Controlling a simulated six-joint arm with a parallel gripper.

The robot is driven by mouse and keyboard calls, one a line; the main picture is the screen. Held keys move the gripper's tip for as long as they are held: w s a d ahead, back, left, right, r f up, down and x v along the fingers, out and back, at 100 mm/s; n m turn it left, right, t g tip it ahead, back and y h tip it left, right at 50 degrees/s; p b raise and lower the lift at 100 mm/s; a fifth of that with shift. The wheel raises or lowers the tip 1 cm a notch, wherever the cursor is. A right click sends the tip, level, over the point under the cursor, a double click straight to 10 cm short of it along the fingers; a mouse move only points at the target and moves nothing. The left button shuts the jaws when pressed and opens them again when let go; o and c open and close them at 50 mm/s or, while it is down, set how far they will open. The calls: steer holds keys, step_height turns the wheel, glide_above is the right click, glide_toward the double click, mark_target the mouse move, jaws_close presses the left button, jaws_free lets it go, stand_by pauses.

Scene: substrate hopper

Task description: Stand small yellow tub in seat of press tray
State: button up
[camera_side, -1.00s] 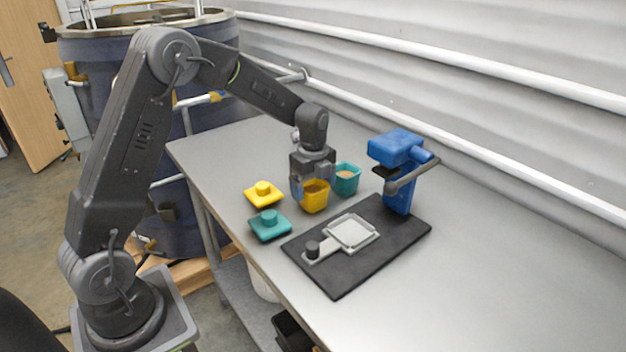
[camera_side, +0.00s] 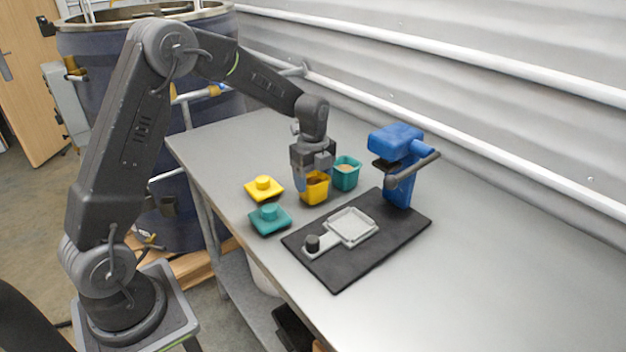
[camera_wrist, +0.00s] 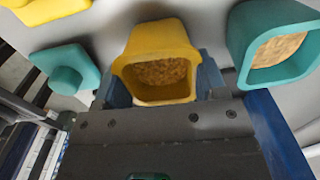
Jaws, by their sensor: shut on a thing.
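The small yellow tub (camera_side: 316,191) with brown grainy fill is held upright between the blue fingers of my gripper (camera_side: 313,184). In the wrist view the tub (camera_wrist: 157,40) sits between the fingertips, its fill showing. It appears slightly above the table; the gap beneath is hard to judge. The press tray (camera_side: 352,227) is a light grey square seat with a handle and dark knob, lying empty on the black base in front of the blue press (camera_side: 398,150). My gripper is behind and left of the tray.
A teal tub (camera_side: 346,176) with similar fill stands close right of the held tub. A yellow lid (camera_side: 264,190) and a teal lid (camera_side: 269,220) lie to the left. The black base plate (camera_side: 338,277) carries the press. The table's right side is clear.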

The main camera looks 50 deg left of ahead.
steer(key=shift+r, duration=2.25)
step_height(320, 180, up, 11)
steer(key=d, duration=1.5)
steer(key=shift+n, duration=0.3)
steer(key=shift+s+a+f, duration=0.1)
steer(key=shift+s+f, duration=0.05)
steer(key=shift+f, duration=2.05)
steer(key=shift+s+a+f, duration=0.1)
steer(key=shift+f, duration=2.05)
steer(key=shift+s+a+f, duration=0.1)
steer(key=shift+s+f, duration=0.05)
steer(key=shift+f, duration=2.05)
steer(key=shift+f, duration=0.3)
steer(key=o, duration=0.9)
